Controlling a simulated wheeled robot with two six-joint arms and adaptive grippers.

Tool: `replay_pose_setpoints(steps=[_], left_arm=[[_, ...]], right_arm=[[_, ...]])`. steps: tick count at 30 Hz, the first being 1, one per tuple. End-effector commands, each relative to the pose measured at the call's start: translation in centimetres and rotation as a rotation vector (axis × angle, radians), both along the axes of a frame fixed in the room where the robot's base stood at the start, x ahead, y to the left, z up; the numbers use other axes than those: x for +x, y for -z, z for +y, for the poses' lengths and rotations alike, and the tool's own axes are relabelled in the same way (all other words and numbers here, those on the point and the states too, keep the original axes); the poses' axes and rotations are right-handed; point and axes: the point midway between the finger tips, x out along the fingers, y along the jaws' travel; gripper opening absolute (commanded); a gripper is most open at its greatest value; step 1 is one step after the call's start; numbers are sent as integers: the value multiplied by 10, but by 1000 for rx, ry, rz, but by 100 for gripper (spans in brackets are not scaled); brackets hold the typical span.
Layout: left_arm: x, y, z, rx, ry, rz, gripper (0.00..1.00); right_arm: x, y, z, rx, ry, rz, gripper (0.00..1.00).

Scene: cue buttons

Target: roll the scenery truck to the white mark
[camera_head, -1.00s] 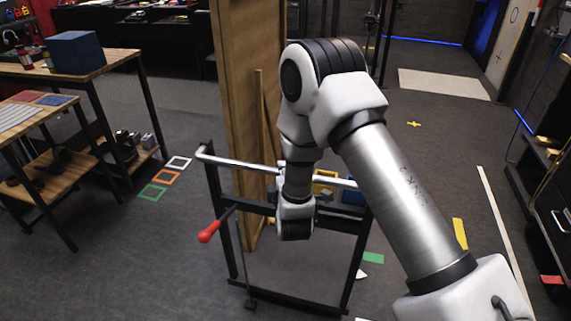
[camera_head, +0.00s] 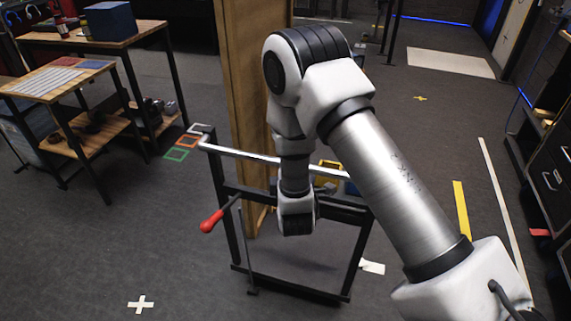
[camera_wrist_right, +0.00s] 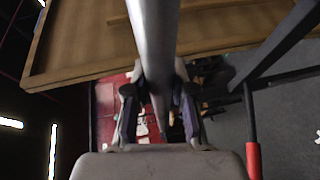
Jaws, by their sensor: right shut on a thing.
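The scenery truck is a black metal frame (camera_head: 225,210) with a tall wooden flat standing on it (camera_head: 246,90) and a silver push bar (camera_head: 240,153). A red-handled lever (camera_head: 211,221) sticks out at its left. My right gripper (camera_wrist_right: 160,98) is shut on the push bar, its fingers on both sides of the bar in the right wrist view. In the head view my wrist hides that part of the bar. The white mark is a cross (camera_head: 140,304) on the floor, in front and to the left of the truck. My left gripper is not in view.
Wooden workbenches (camera_head: 60,77) stand at the left, with coloured floor squares (camera_head: 181,155) between them and the truck. Dark cabinets (camera_head: 550,180) line the right. A yellow strip (camera_head: 461,210) lies on the floor to the right. The floor around the white cross is clear.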

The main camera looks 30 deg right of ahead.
Motion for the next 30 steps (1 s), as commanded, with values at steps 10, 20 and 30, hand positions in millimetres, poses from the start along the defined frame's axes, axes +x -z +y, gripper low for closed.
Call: replay_pose_setpoints(steps=[10, 20, 30], left_arm=[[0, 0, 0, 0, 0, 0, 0], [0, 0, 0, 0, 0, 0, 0], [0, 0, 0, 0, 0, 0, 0]], right_arm=[[-1, 2, 2, 3, -5, 6, 0], [-1, 1, 1, 2, -4, 4, 50], [-31, -5, 19, -3, -9, 7, 50]])
